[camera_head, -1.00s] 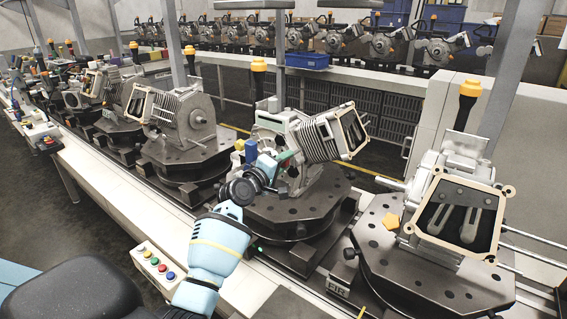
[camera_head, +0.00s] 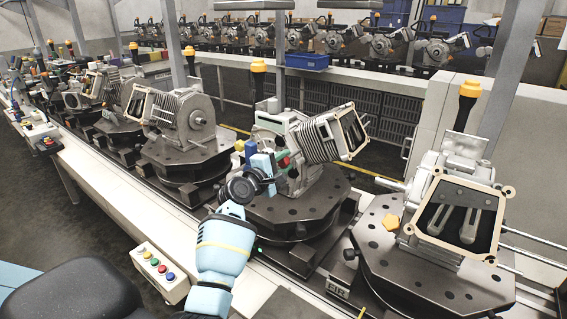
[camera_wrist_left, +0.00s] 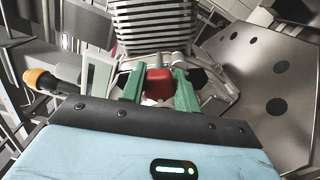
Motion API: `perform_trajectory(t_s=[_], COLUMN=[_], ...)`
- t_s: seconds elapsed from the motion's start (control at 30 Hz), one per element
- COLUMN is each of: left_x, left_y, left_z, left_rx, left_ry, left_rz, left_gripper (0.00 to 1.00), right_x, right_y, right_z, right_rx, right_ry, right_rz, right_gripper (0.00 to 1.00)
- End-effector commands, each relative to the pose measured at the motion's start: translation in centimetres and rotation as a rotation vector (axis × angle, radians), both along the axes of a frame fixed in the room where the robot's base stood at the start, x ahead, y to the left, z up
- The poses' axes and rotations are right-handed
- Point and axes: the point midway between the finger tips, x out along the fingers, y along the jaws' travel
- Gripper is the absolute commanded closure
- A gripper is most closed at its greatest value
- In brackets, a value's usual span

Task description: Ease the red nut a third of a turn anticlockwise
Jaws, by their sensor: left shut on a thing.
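The red nut (camera_head: 284,161) sits on the near side of the grey finned engine (camera_head: 300,145), which is mounted tilted on a dark round fixture (camera_head: 300,207). My left gripper (camera_head: 279,166) reaches it from the front left. In the left wrist view the red nut (camera_wrist_left: 158,82) lies between the two green fingers of my left gripper (camera_wrist_left: 158,88), which is shut on it. My right gripper is not in view.
A blue part (camera_head: 251,147) and a yellow part (camera_head: 239,146) stand close to my left gripper. Another engine housing (camera_head: 455,215) is on the fixture to the right. A button box (camera_head: 160,270) sits on the conveyor's near edge.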

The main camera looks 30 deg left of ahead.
Motion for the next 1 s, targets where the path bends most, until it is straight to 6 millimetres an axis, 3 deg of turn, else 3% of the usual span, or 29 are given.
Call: perform_trajectory(t_s=[0.3,0.33,0.5,0.83,1.0], left_x=[0.0,0.0,0.0,-0.2,-1.7], left_y=[-0.1,-0.1,0.0,0.0,0.1], left_z=[-0.1,-0.1,-0.1,0.0,-0.2], left_rx=[-0.002,-0.001,-0.001,0.0,0.0], left_ry=[0.002,0.002,0.002,0.0,0.001], left_rz=[-0.001,-0.001,-0.001,0.0,0.001], left_gripper=[0.92,0.66,0.47,0.47,0.47], right_x=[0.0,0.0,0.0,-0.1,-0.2], right_y=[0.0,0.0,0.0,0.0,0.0], right_z=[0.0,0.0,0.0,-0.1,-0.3], right_rx=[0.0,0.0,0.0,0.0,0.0], right_ry=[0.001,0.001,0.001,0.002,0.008], right_rz=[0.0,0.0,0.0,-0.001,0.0], right_gripper=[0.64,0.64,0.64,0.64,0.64])
